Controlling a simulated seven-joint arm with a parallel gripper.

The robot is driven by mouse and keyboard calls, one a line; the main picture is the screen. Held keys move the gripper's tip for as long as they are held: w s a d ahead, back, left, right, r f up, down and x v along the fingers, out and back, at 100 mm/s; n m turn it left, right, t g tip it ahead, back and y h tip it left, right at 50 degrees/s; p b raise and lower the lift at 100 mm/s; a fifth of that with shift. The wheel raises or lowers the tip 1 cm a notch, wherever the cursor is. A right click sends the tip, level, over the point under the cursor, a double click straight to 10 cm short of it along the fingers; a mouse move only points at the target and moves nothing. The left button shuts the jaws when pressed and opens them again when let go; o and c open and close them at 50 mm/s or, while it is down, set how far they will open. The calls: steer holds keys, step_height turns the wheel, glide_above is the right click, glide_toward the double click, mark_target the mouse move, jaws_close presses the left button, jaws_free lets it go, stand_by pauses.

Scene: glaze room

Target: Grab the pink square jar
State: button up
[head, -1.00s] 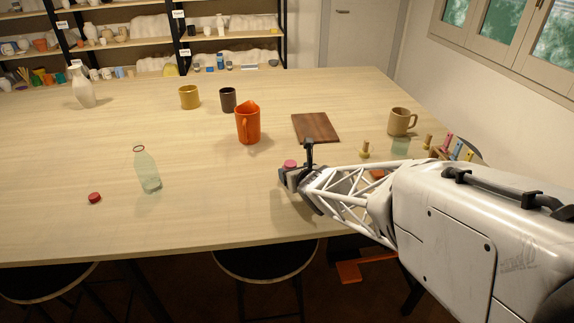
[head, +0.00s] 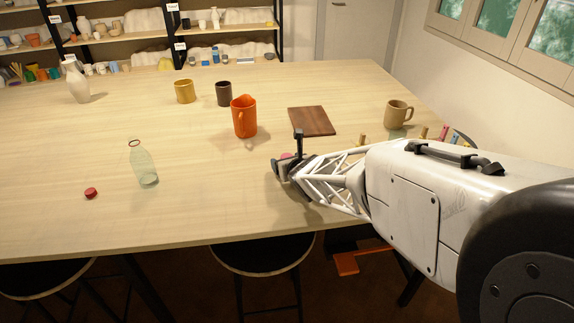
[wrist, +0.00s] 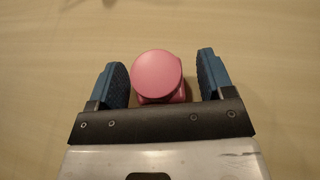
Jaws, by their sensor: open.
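The pink jar (wrist: 157,77) stands on the table, seen from above in the wrist view. It has a round pink lid, and a squarish pink body shows below the lid. My gripper (wrist: 162,78) is open, with one blue-padded finger on each side of the jar.
An orange pitcher (head: 244,118) and a brown board (head: 311,121) stand beyond my gripper. A clear bottle (head: 143,165) and a red cap (head: 91,193) are to the left. A tan mug (head: 398,114) is at the right. The table between bottle and gripper is clear.

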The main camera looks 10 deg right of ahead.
mark_target(287, 156)
steer(key=c, duration=1.1)
steer(key=shift+r, duration=0.1)
steer(key=shift+r, duration=0.75)
step_height(287, 156, up, 2)
steer(key=shift+r, duration=0.1)
steer(key=s, duration=0.5)
steer(key=s+d, duration=0.1)
steer(key=s, duration=0.4)
steer(key=s+r, duration=0.1)
steer(key=s, duration=0.5)
steer(key=shift+d, duration=0.15)
